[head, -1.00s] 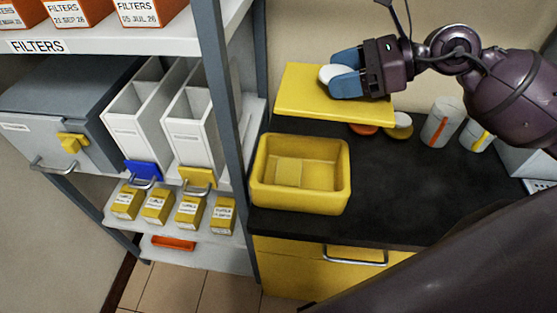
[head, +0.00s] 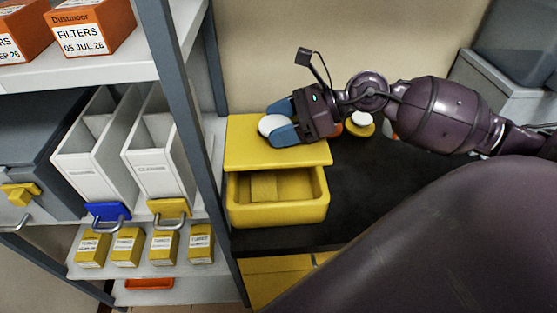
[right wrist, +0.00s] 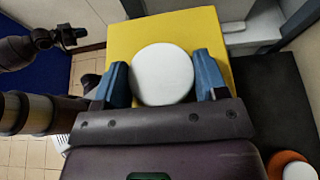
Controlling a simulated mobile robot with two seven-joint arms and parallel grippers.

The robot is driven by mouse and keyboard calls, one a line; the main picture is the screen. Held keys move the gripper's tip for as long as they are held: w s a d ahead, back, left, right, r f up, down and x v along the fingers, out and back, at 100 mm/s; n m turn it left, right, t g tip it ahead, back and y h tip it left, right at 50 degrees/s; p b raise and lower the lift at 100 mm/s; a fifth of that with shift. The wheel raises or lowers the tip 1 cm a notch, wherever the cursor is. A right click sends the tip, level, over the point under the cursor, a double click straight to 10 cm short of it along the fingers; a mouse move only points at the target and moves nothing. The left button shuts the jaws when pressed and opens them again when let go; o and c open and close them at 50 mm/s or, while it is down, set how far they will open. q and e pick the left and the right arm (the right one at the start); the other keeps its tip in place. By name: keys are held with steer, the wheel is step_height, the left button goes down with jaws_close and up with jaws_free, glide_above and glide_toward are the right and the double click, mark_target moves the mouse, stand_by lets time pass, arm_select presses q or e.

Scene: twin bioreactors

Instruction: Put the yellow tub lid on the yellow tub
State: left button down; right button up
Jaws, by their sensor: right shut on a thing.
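The yellow tub (head: 280,213) stands open on the dark counter beside the shelf post. Its inside shows in the head view. The yellow tub lid (head: 248,152) is a flat plate with a round white knob (head: 270,124). My right gripper (head: 279,126) is shut on that knob, with its blue fingers on either side. The lid covers the tub's back edge in the head view. I cannot tell whether they touch. In the right wrist view the lid (right wrist: 185,28) lies beyond the fingers, and the tub is hidden.
A shelf post (head: 186,110) rises close to the left of the lid and tub. The shelf holds white bins (head: 152,150) and small yellow boxes (head: 163,247). A yellow container with a white top (head: 360,122) stands behind my right gripper. The dark counter (head: 370,190) right of the tub is clear.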

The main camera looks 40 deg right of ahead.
step_height(320, 180, down, 5)
steer(key=shift+r, duration=0.1)
steer(key=shift+f+b, duration=0.3)
steer(key=shift+f, duration=0.2)
arm_select(q)
steer(key=shift+w+d+f, duration=0.15)
steer(key=shift+w+f, duration=0.15)
steer(key=shift+w, duration=0.2)
arm_select(e)
step_height(320, 180, down, 4)
steer(key=shift+f, duration=0.1)
arm_select(q)
steer(key=shift+s+f+b, duration=0.1)
steer(key=shift+s+b, duration=0.05)
steer(key=shift+b, duration=0.2)
arm_select(e)
steer(key=o, duration=1)
steer(key=shift+f, duration=0.1)
steer(key=shift+c, duration=0.2)
